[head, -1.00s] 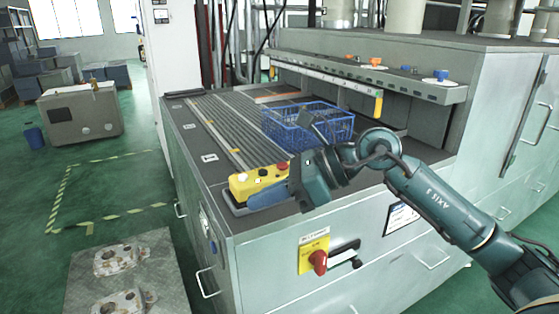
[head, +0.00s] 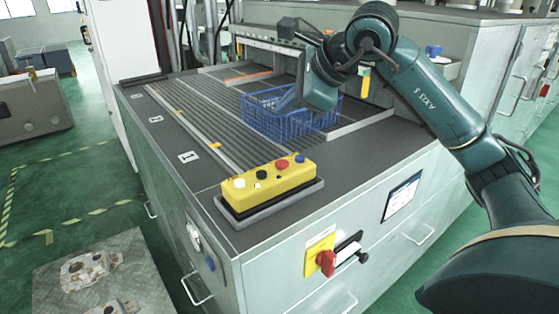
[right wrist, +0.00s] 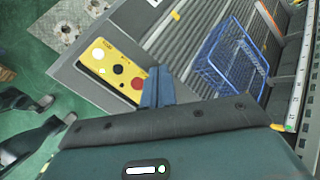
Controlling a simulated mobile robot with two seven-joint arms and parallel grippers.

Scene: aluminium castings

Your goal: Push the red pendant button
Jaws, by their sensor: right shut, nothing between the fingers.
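The red pendant button (head: 282,164) is on top of the yellow pendant box (head: 268,188), in a row with white, black and blue buttons. The box lies on a grey holder at the front corner of the machine top. My right gripper (head: 287,104) is shut and empty, raised above and behind the box, in front of the blue basket in the picture. In the right wrist view the red button (right wrist: 137,83) shows just left of the shut fingers (right wrist: 158,72), apart from them as far as I can tell. My left gripper is not in view.
The blue wire basket (head: 262,122) stands on the ribbed roller bed behind the box. A red rotary switch (head: 326,262) on a yellow plate is on the machine front. Castings (head: 88,270) lie on a floor plate at lower left. The machine top around the box is clear.

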